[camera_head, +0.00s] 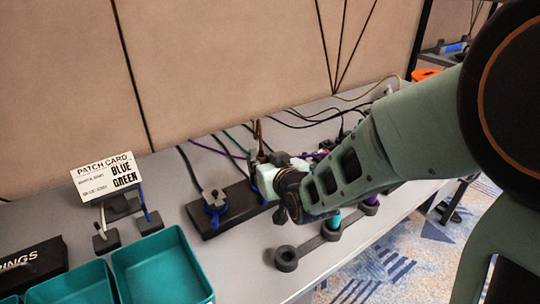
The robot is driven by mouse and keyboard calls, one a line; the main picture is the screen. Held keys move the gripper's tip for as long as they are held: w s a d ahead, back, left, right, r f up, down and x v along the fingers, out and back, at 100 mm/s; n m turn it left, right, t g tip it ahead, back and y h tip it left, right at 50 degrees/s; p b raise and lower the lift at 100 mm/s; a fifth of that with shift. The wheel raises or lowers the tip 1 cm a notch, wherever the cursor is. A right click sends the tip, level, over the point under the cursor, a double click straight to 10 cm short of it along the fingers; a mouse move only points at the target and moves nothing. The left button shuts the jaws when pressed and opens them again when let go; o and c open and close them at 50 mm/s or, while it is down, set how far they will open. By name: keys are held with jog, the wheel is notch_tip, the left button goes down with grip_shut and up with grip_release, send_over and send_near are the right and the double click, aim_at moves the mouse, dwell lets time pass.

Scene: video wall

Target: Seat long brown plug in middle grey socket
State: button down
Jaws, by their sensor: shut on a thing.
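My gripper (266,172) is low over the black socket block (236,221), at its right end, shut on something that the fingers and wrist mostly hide. A brown cable (258,132) rises just behind the fingers, so the held thing appears to be the long brown plug; its body and tip cannot be made out. The middle grey socket cannot be told apart; my gripper covers that part of the block.
A dark holder with ring openings (286,259) lies in front; a teal piece (334,218) and a purple piece (370,205) stand along it. Several cables run behind the block. Teal bins (160,263) and a patch card (106,177) reading BLUE, GREEN are at left.

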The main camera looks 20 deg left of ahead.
jog(key=shift+f+b, duration=1.05)
jog(key=shift+b, duration=0.4)
dwell(0.5)
jog(key=c, duration=1.7)
grip_release()
jog(key=shift+o, duration=0.2)
jog(key=shift+r, duration=0.1)
